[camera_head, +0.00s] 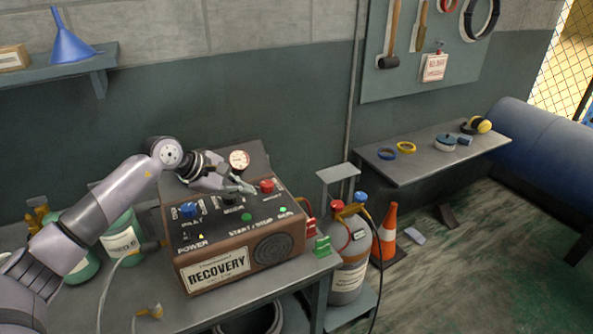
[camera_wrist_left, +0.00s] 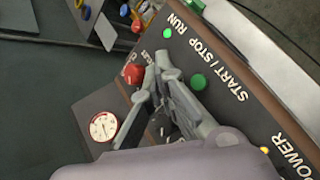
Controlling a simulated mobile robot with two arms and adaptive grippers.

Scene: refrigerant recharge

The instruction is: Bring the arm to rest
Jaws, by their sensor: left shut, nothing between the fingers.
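My left gripper (camera_head: 246,188) is over the top panel of the brown recovery machine (camera_head: 225,245); its fingers are shut and empty. In the wrist view the shut fingers (camera_wrist_left: 164,62) show between the red knob (camera_wrist_left: 133,74) and the green start/stop button (camera_wrist_left: 198,82). I cannot tell if they touch the panel. The green run light (camera_wrist_left: 167,33) is lit. The red knob (camera_head: 267,186), blue knob (camera_head: 189,210) and green button (camera_head: 247,217) show in the head view. A black knob (camera_wrist_left: 160,128) is partly hidden by the gripper. My right gripper is out of view.
A round gauge (camera_head: 239,160) rises behind the panel, close to my left wrist. Green-white jars (camera_head: 122,240) stand left on the bench. A wall shelf (camera_head: 60,72) is upper left.

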